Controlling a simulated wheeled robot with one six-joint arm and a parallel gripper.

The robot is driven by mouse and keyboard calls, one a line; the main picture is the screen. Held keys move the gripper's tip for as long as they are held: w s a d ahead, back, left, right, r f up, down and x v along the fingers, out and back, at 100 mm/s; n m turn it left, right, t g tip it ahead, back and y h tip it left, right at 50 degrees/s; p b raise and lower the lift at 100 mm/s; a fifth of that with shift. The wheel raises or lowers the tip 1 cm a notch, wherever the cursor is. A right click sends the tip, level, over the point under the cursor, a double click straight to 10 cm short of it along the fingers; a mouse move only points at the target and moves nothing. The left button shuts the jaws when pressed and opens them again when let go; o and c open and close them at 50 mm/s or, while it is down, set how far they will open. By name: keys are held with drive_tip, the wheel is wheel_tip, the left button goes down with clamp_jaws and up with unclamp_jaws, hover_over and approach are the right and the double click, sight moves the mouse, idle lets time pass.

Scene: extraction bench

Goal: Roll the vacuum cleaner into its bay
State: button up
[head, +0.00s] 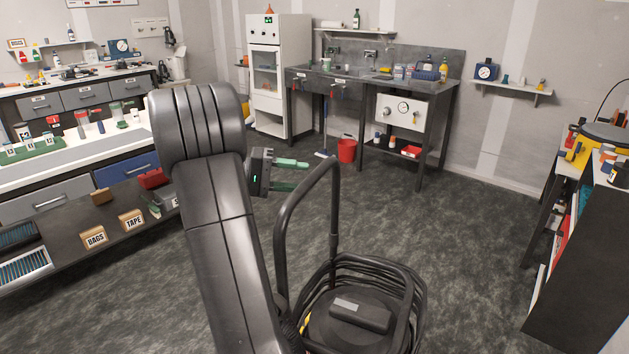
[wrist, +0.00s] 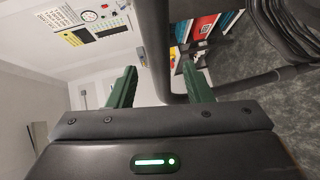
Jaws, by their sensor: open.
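The vacuum cleaner (head: 348,318) stands on the floor at the bottom centre of the head view, dark, with a coiled black hose around its top. Its tall bent tube handle (head: 283,235) rises toward my gripper. My gripper (head: 300,175) is open, its two green fingers pointing right toward the upper bend of the handle. In the wrist view the dark tube (wrist: 155,45) shows between my open green fingers (wrist: 160,88); I cannot tell how deep between them it lies. Nothing is held. I cannot make out the bay; my arm hides part of the floor and cleaner.
A low dark bench (head: 70,262) with labelled blocks stands left. A sink bench (head: 440,98), a white cabinet (head: 279,50) and a red bucket (head: 346,149) stand at the back. A dark shelf unit (head: 590,255) stands right. Floor (head: 455,250) between is clear.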

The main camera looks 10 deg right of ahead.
sight(319, 179)
drive_tip(key=a+r, duration=0.1)
drive_tip(key=a, duration=0.6)
drive_tip(key=shift+w+a+r, duration=0.15)
drive_tip(key=shift+w, duration=0.1)
drive_tip(key=d, duration=0.4)
drive_tip(key=d+f, duration=0.1)
drive_tip(key=d, duration=0.4)
drive_tip(key=s+d+f, duration=0.1)
drive_tip(key=d, duration=0.3)
drive_tip(key=shift+d+f, duration=0.15)
drive_tip(key=shift+d, duration=0.1)
drive_tip(key=shift+s+d+p, duration=0.15)
drive_tip(key=shift+d+p, duration=0.15)
